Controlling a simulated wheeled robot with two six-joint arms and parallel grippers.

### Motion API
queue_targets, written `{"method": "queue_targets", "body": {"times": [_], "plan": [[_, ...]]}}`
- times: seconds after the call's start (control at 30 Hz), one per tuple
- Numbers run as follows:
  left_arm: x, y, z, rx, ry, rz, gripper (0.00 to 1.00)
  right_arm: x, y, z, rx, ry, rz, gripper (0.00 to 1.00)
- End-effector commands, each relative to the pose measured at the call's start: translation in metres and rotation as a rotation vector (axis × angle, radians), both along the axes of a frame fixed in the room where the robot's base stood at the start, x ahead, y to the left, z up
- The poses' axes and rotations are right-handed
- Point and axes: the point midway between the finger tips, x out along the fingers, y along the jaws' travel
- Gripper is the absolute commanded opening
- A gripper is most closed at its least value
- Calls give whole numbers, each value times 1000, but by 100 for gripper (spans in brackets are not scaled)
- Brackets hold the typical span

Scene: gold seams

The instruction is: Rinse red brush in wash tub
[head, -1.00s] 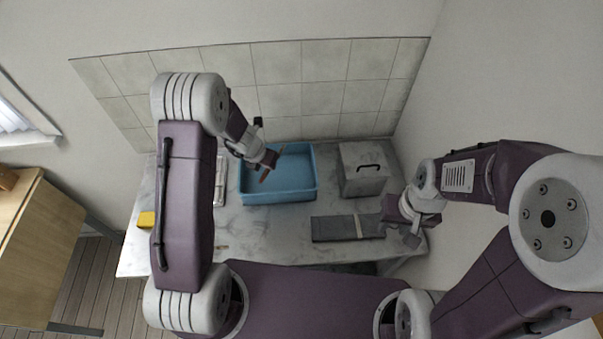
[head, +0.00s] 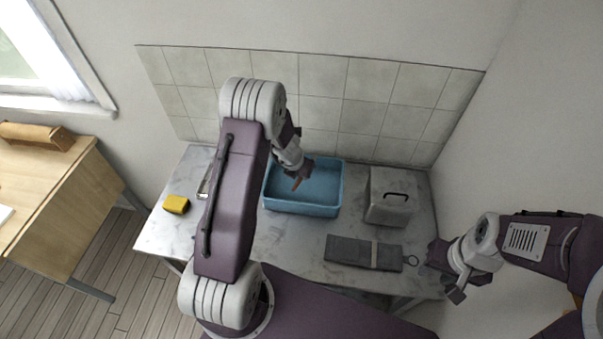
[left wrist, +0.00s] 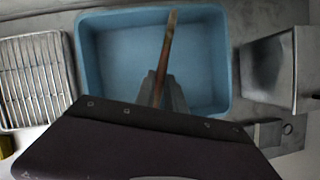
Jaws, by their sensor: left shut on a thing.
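The blue wash tub (head: 302,209) stands on the marble-look table towards the back wall. My left gripper (head: 301,178) is over the tub and shut on a thin brush. The brush's brownish-orange handle (head: 296,185) shows at the fingertips. In the left wrist view, the brush (left wrist: 167,48) slants up between the fingers (left wrist: 160,88), over the tub (left wrist: 215,105). Its bristles cannot be made out, and I cannot tell whether it touches the tub floor. My right gripper (head: 455,288) hangs near the table's right front corner, and its jaws are too small to read.
A grey box with a black handle (head: 388,198) stands right of the tub. A wire rack (left wrist: 37,80) lies left of the tub. A yellow block (head: 176,204) sits at the table's left end.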

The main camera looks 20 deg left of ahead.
Motion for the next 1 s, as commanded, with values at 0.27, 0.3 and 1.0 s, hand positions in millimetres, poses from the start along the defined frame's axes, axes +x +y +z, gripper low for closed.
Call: {"method": "queue_targets", "body": {"times": [0.27,0.3,1.0], "plan": [[0,0,-42,0,0,0,0,0,0,-42,0,0,0,36],[0,0,-47,0,0,0,0,0,0,-47,0,0,0,36],[0,0,-85,0,0,0,0,0,0,-86,0,0,0,36]]}}
